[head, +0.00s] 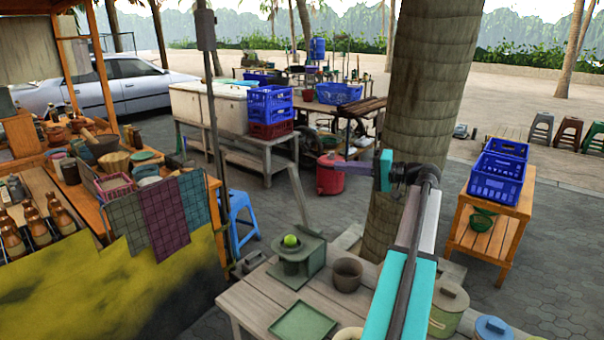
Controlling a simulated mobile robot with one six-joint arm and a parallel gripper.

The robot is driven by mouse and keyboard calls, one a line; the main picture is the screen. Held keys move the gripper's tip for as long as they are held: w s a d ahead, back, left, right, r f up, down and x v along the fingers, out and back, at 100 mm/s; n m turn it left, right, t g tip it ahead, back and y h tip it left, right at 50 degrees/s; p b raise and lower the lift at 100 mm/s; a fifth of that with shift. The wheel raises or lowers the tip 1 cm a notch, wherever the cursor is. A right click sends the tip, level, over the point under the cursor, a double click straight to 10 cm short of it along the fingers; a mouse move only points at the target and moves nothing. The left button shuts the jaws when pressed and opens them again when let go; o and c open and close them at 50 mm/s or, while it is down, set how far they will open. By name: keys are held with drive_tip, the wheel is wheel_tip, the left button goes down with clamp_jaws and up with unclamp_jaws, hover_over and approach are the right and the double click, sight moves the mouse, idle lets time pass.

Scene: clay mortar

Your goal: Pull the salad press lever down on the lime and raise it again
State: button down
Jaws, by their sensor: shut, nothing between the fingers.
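The salad press (312,256) is a grey-green block standing on the wooden table at the lower centre. A bright green lime (290,240) sits on top of its round cup. The press lever (297,192) is a thin bar standing up and leaning slightly left, in its raised position. My gripper (324,161) is shut and empty. It points left and appears just right of the upper part of the lever; I cannot tell the gap in depth. The lever does not look gripped.
A dark bowl (347,274), a green square tray (302,322) and lidded pots (448,304) share the wooden table (244,300). A tree trunk (428,85) rises behind my arm. A stall (100,280) with hanging cloths stands left.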

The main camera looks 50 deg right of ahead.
drive_tip(key=shift+w+a, duration=0.1)
drive_tip(key=shift+w, duration=0.15)
drive_tip(key=w+a+f+p, duration=0.2)
drive_tip(key=w+a+p, duration=0.2)
drive_tip(key=w, duration=0.5)
drive_tip(key=shift+a+p, duration=0.4)
drive_tip(key=shift+a, duration=1)
drive_tip(key=shift+s+a+f+b, duration=0.1)
drive_tip(key=shift+s+f+b, duration=0.1)
drive_tip(key=shift+b, duration=0.15)
